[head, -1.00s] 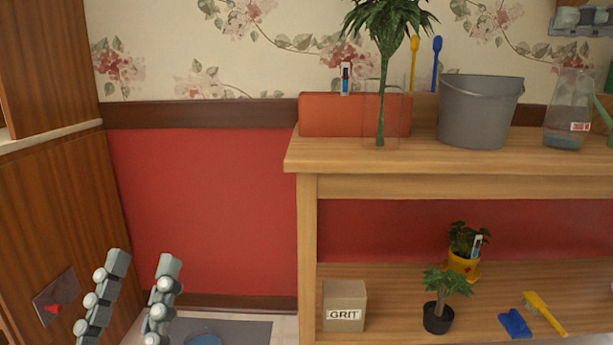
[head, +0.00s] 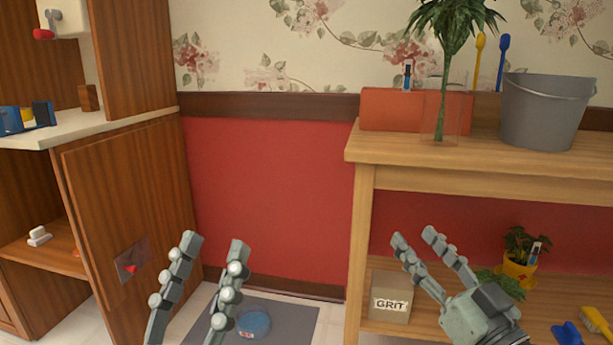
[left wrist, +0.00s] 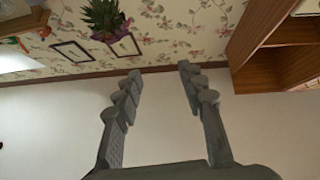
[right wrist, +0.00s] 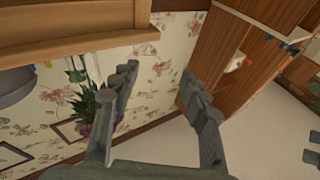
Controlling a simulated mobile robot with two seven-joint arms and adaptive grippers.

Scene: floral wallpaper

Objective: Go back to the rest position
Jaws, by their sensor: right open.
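My left gripper (head: 215,258) is at the bottom centre-left of the head view, its two fingers spread with nothing between them. The left wrist view also shows its fingers (left wrist: 157,85) apart and empty. My right gripper (head: 420,238) is in front of the wooden bench, near the grit box, with its fingers apart. In the right wrist view its fingers (right wrist: 160,85) are also apart, with nothing held. Neither gripper visibly touches anything, though the right one's distance from the bench is hard to tell.
A wooden bench (head: 440,178) stands at right, with a grey bucket (head: 545,112) and tall plant (head: 445,60) on top. A grit box (head: 389,297) and potted plant (head: 520,262) are on its lower shelf. A cabinet door (head: 125,210) is at left. A blue round thing (head: 254,324) is on the floor mat.

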